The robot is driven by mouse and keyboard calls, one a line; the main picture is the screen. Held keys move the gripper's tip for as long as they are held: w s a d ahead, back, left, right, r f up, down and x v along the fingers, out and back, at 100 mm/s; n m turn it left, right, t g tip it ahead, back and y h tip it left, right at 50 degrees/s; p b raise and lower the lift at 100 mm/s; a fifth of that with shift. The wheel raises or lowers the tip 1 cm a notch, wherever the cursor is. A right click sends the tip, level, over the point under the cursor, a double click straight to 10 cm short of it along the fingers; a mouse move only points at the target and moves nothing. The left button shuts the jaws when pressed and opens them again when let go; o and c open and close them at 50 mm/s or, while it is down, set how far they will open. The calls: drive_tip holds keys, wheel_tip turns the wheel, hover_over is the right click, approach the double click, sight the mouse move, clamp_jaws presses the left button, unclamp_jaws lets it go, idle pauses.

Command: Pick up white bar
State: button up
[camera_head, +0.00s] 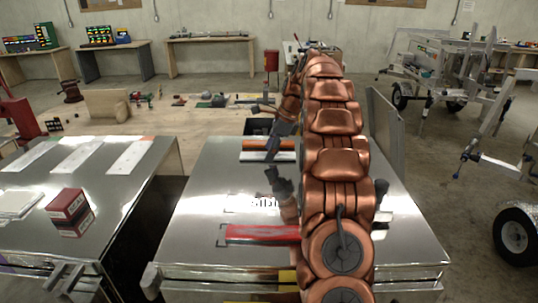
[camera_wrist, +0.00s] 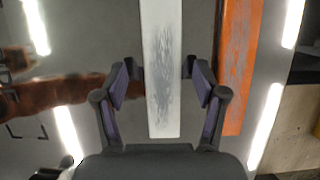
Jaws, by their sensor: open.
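The white bar (camera_head: 256,156) lies flat on the shiny metal trailer top, beside an orange bar (camera_head: 256,144). In the wrist view the white bar (camera_wrist: 162,50) is long, with grey worn paint, and runs between my fingers. The orange bar (camera_wrist: 237,60) lies just to its right, outside the right finger. My gripper (camera_wrist: 160,68) is open, with a finger on each side of the white bar and a gap visible on both sides. I cannot tell how high the fingertips are above the surface. In the head view my gripper (camera_head: 272,147) partly hides the bars.
A dark gap separates the two. More trailers (camera_head: 450,75) stand at right.

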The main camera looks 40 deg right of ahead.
drive_tip(key=shift+s+d+f, duration=0.1)
drive_tip(key=shift+s+d, duration=0.1)
drive_tip(key=shift+d, duration=0.05)
drive_tip(key=shift+w+a, duration=0.15)
drive_tip(key=shift+a, duration=0.1)
drive_tip(key=shift+c, duration=1.3)
drive_tip(key=shift+d, duration=0.1)
drive_tip(key=c, duration=0.7)
drive_tip(key=shift+c, duration=1.3)
